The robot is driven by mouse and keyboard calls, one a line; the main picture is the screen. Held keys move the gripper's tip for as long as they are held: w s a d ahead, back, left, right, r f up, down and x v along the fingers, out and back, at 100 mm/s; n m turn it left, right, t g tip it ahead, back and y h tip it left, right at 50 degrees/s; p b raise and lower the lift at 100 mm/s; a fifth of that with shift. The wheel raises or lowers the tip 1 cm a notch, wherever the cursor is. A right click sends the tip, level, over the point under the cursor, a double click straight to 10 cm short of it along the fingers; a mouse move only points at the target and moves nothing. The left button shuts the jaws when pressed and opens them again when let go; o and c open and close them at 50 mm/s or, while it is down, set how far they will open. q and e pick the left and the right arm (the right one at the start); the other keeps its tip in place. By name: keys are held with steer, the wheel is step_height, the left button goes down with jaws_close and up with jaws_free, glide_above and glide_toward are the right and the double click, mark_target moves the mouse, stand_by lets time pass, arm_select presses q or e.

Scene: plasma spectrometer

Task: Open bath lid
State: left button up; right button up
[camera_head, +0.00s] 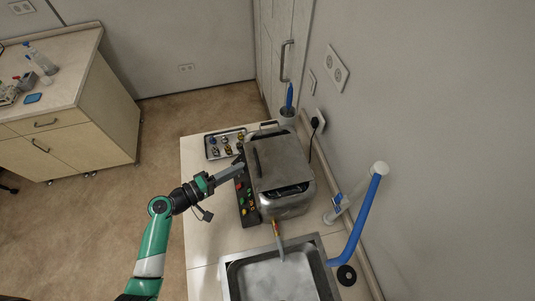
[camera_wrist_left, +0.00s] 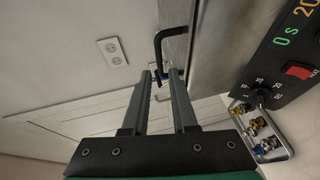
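A dark bar handle (camera_head: 257,158) sits along the lid's left side; in the left wrist view the black handle (camera_wrist_left: 160,48) juts out from the metal side. My left gripper (camera_head: 240,167) reaches in from the left, its tips close to the handle. In the left wrist view its two fingers (camera_wrist_left: 157,75) are apart, and the handle's end shows near the gap between the tips. I cannot tell whether they touch. My right gripper is out of view.
The control panel (camera_head: 246,196) runs along the bath's left side, below my gripper. A tray of small clamps (camera_head: 226,144) lies behind it. A steel sink (camera_head: 233,284) and blue pipe (camera_head: 358,222) are in front. A wall is at the right.

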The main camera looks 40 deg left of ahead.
mark_target(265, 160)
arm_select(q)
steer(key=x, duration=1.1)
steer(key=shift+w+b, duration=0.15)
steer(key=shift+b, duration=0.25)
steer(key=shift+c, duration=0.3)
jaws_close()
